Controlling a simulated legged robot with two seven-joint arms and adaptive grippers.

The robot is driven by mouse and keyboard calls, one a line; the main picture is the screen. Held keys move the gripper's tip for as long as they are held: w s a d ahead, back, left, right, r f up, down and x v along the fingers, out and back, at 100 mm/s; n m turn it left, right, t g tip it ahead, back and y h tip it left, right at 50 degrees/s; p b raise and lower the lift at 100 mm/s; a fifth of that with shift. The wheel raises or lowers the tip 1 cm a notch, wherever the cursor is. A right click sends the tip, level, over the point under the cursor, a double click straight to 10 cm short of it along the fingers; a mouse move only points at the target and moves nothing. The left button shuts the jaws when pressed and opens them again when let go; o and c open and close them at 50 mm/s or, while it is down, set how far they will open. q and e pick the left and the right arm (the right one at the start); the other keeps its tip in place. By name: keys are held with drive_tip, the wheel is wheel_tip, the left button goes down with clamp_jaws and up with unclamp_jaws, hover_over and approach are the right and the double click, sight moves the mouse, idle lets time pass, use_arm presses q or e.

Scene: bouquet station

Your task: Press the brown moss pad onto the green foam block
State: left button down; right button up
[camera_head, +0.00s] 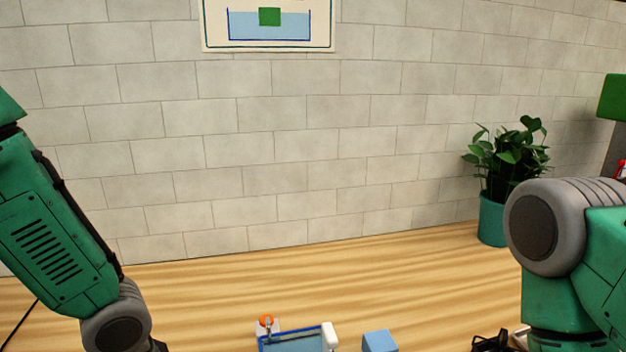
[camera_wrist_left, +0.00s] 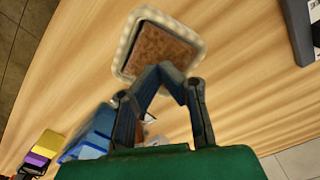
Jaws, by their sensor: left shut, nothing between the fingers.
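The brown moss pad (camera_wrist_left: 160,48) lies in a pale, rounded-square tray (camera_wrist_left: 122,52) at the top middle of the left wrist view. My left gripper (camera_wrist_left: 166,72) is shut and empty, its dark fingertips close together at the near edge of the pad. I cannot tell whether they touch it. In the head view the left arm enters from the left and its gripper is out of frame. My right gripper (camera_head: 490,342) shows only as dark parts at the bottom edge, its jaws unclear. No green foam block can be made out with certainty; a green piece (camera_head: 613,97) shows at the right edge.
A blue-rimmed basin (camera_head: 292,333) stands at the bottom of the head view, with an orange round thing (camera_head: 266,320) and a light blue block (camera_head: 380,340) beside it. A potted plant (camera_head: 508,160) stands by the brick wall. Yellow (camera_wrist_left: 48,141) and purple (camera_wrist_left: 37,159) items lie lower left.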

use_arm(q)
drive_tip(key=shift+f+b, duration=0.35)
drive_tip(key=shift+f, duration=0.25)
idle(0.3)
idle(1.4)
drive_tip(key=shift+r+p, duration=2.35)
drive_tip(key=shift+p, duration=0.2)
drive_tip(key=shift+r+p, duration=0.95)
drive_tip(key=shift+r, duration=0.2)
